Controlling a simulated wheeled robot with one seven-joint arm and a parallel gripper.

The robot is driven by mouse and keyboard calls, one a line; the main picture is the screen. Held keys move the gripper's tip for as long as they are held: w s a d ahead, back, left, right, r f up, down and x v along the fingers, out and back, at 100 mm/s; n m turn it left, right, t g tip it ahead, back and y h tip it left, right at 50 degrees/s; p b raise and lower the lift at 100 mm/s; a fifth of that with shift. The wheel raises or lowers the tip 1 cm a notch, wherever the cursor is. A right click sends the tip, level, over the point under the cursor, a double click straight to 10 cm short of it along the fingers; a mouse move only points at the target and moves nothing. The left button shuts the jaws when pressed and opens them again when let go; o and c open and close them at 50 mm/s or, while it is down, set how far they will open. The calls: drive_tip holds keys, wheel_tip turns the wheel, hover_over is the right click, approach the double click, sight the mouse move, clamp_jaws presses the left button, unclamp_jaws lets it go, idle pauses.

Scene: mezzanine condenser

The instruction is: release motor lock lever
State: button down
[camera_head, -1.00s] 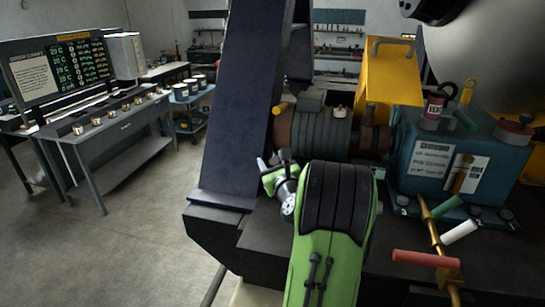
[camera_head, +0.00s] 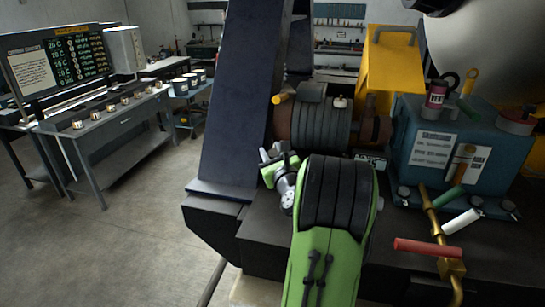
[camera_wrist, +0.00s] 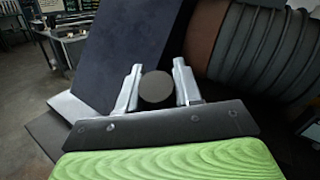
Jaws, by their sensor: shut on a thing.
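The motor (camera_head: 322,126) is a dark ribbed cylinder with brown ends on the black bench. A short yellow-tipped lever (camera_head: 284,97) sticks out at its upper left. My gripper (camera_head: 268,158) is low in front of the motor's left end, beside the dark blue sloped panel. In the wrist view my gripper (camera_wrist: 156,90) has its two pale fingers around a round dark grey knob (camera_wrist: 156,87), shut on it. Whether this knob belongs to the motor lock lever I cannot tell. The ribbed motor body (camera_wrist: 265,50) fills the upper right there.
The dark blue sloped panel (camera_head: 236,100) rises close on the left. At right stand a blue box (camera_head: 415,165), a yellow guard (camera_head: 388,70) and a brass pipe (camera_head: 431,215) with a red handle (camera_head: 427,247). A grey workbench (camera_head: 110,125) is far left, with open floor before it.

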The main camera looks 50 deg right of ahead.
drive_tip(key=b, duration=0.2)
drive_tip(key=a+f+t+b, duration=0.1)
drive_tip(key=b, duration=0.2)
drive_tip(key=shift+s+a+f+n+h, duration=0.2)
drive_tip(key=shift+s+n+h, duration=0.1)
drive_tip(key=shift+n, duration=0.1)
drive_tip(key=shift+a+n+t+b, duration=0.25)
drive_tip(key=shift+t+b, duration=0.25)
drive_tip(key=shift+b, duration=0.65)
drive_tip(key=shift+r, duration=0.1)
drive_tip(key=c, duration=0.8)
unclamp_jaws()
drive_tip(key=shift+r, duration=0.1)
drive_tip(key=shift+c, duration=0.2)
drive_tip(key=shift+s, duration=0.1)
drive_tip(key=b+v, duration=0.2)
drive_tip(key=v, duration=0.3)
drive_tip(key=b+v, duration=0.3)
drive_tip(key=v, duration=0.2)
drive_tip(key=b+v, duration=0.2)
drive_tip(key=v, duration=0.4)
drive_tip(key=shift+f, duration=0.25)
drive_tip(key=shift+w, duration=0.25)
